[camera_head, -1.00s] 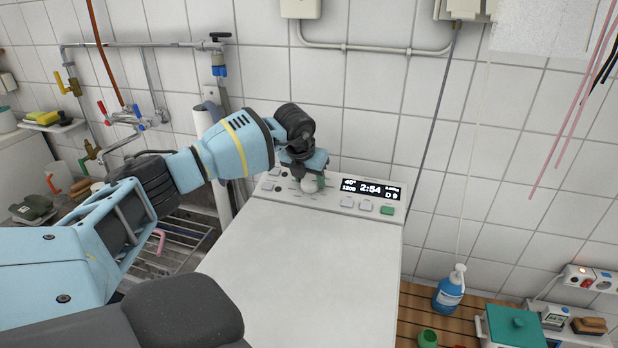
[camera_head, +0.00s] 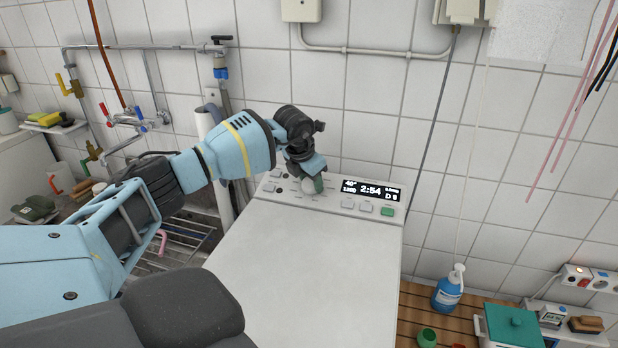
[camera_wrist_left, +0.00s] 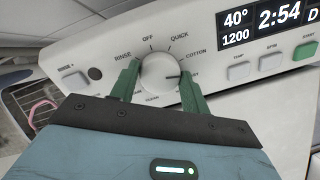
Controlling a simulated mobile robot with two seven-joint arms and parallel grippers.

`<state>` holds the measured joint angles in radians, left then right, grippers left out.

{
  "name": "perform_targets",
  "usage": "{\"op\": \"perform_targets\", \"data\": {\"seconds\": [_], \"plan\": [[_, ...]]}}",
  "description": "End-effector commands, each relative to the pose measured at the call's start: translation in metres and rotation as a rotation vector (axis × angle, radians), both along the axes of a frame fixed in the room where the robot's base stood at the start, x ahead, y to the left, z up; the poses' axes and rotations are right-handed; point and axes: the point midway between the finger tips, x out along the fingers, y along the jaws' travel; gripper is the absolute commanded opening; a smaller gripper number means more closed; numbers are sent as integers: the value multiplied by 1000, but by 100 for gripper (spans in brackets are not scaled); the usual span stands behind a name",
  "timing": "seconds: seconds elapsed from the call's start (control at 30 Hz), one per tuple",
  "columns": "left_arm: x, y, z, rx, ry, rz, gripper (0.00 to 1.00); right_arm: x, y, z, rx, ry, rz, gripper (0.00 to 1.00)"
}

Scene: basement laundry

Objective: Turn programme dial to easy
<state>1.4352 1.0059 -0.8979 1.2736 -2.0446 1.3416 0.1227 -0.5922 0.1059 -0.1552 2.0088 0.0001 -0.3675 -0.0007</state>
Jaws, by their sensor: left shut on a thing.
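The programme dial (camera_wrist_left: 160,70) is a round white knob on the washing machine's control panel (camera_wrist_left: 105,55), with OFF, QUICK, COTTON and RINSE printed around it. A dark mark on its face points right, a little below COTTON; the label there is partly hidden. The dial also shows in the head view (camera_head: 309,187). My left gripper (camera_wrist_left: 161,82) is shut on the dial, one green finger on each side; it reaches down to the panel in the head view (camera_head: 312,183). Labels below the dial are partly covered by the gripper. My right gripper is not in view.
The display (camera_head: 371,190) reads 40° and 2:54, with buttons (camera_head: 366,208) below it. The machine's white top (camera_head: 310,260) is clear. A blue bottle (camera_head: 449,290) stands on a slatted wooden surface at the right. Pipes and taps (camera_head: 135,118) are on the left wall.

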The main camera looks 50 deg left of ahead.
Motion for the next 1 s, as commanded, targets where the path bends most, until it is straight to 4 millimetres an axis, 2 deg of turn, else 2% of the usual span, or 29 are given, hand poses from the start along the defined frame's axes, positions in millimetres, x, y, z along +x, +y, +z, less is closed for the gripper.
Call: {"op": "perform_targets", "data": {"seconds": [0.4, 1.0], "plan": [[1, -1, 0, 59, 32, -237, 23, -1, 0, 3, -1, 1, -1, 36], [1, -1, 0, 73, 41, -295, 23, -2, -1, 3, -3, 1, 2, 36]]}}
